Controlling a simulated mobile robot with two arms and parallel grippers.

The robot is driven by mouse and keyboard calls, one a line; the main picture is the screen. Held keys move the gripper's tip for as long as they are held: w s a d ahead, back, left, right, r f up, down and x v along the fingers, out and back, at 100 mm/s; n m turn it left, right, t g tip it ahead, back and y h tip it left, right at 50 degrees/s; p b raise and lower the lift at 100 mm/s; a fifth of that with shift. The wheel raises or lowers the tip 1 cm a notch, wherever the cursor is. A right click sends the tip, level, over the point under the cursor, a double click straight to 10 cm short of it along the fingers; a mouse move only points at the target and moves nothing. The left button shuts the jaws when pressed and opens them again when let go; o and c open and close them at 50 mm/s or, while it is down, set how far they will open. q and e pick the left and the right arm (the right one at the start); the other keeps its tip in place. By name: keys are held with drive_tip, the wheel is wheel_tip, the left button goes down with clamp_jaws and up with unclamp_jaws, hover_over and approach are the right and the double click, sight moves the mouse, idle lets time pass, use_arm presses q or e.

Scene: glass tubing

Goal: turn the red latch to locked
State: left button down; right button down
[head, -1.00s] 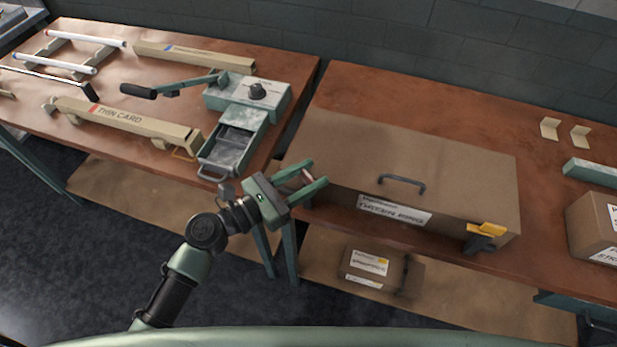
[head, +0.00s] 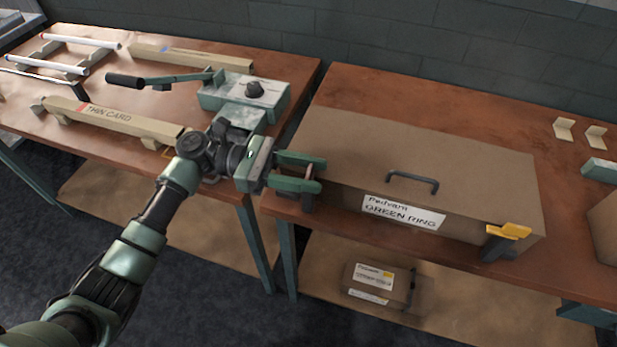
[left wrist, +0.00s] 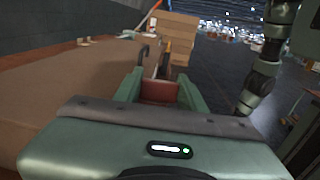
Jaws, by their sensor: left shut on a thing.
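In the left wrist view the dull red latch (left wrist: 160,92) fills the gap between the two green fingers. Its locked or unlocked position cannot be read. My right gripper is not in view.
A yellow latch (head: 508,231) sits at the box's front right corner, and a dark handle (head: 412,180) is on the box. A smaller box (head: 378,286) is on the shelf below. The left table holds a lever device (head: 245,95) and a "THIN CARD" beam (head: 115,122).

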use_arm(q)
drive_tip(key=shift+m+g+b, duration=0.3)
drive_tip(key=shift+m+g, duration=0.2)
drive_tip(key=shift+g, duration=0.3)
drive_tip(key=shift+y, duration=0.3)
drive_tip(key=c, duration=0.8)
unclamp_jaws()
drive_tip(key=shift+c, duration=0.2)
drive_tip(key=b+v, duration=0.2)
drive_tip(key=v, duration=0.5)
drive_tip(key=shift+w+a, duration=0.2)
drive_tip(key=shift+a, duration=0.2)
drive_tip(key=shift+s+f, duration=0.1)
